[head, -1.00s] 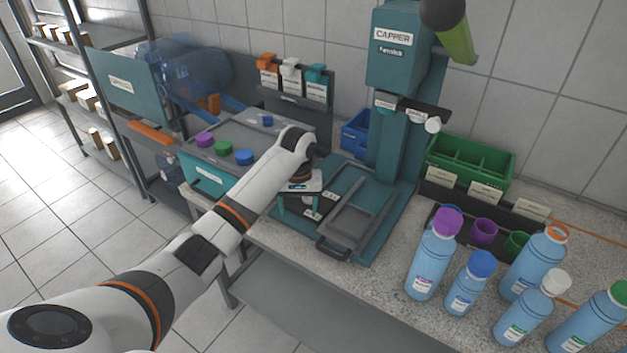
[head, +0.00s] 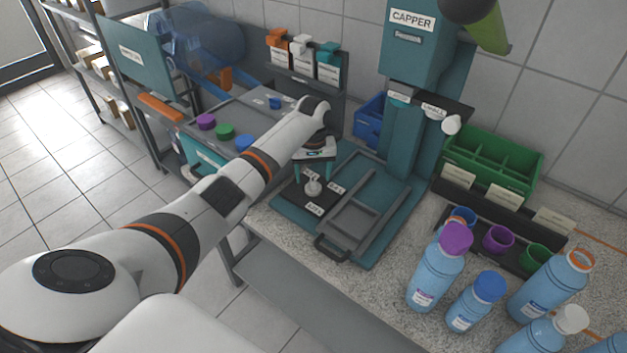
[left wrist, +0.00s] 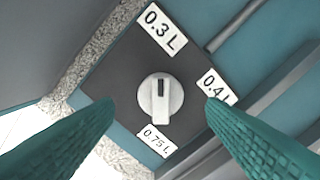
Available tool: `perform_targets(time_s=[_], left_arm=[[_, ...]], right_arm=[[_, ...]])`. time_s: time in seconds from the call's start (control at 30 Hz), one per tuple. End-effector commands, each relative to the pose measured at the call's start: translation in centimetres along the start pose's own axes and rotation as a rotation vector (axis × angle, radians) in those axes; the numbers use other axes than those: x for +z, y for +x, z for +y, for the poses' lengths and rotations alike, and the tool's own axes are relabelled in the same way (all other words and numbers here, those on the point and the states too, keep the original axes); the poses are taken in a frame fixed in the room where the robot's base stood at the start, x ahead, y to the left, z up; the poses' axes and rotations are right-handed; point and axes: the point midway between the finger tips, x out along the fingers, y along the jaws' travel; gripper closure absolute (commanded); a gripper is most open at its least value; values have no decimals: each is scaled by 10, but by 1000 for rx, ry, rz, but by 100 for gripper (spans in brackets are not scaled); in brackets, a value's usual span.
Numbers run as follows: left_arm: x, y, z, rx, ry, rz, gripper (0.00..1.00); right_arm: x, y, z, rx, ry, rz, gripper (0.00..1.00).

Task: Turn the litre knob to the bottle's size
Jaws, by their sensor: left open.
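The white litre knob (head: 313,186) sits on a dark plate at the left of the capper's base. In the left wrist view the knob (left wrist: 161,105) has a dark mark pointing up, roughly toward the 0.3 L label (left wrist: 160,30). The 0.4 L label (left wrist: 215,87) is at right and the 0.75 L label (left wrist: 155,141) is below. My left gripper (head: 313,171) is open above the knob, one finger on either side; contact cannot be told. Bottles of different sizes stand at right, including a purple-capped one (head: 436,282) and a smaller blue-capped one (head: 475,308).
The capper (head: 410,50) rises behind the knob. Its sliding tray (head: 358,215) with a front handle is empty, right of the knob. A teal box with coloured caps (head: 224,131) is at left. A green bin (head: 490,165) stands at back right.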

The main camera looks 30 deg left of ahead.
Motion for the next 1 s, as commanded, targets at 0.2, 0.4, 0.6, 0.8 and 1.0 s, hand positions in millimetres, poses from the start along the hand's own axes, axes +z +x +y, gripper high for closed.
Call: perform_targets(time_s=[0.2,0.4,0.6,0.8,1.0], left_arm=[[0,30,0,0,0,1,34],[0,38,0,0,1,-1,34],[0,38,0,0,1,-1,34],[0,38,0,0,1,-1,66],[0,38,0,0,3,-1,79]], right_arm=[[1,-1,0,0,0,-1,64],[1,-1,0,0,0,-1,64],[1,-1,0,0,1,0,64],[1,-1,0,0,1,-1,64],[1,-1,0,0,1,-1,64]])
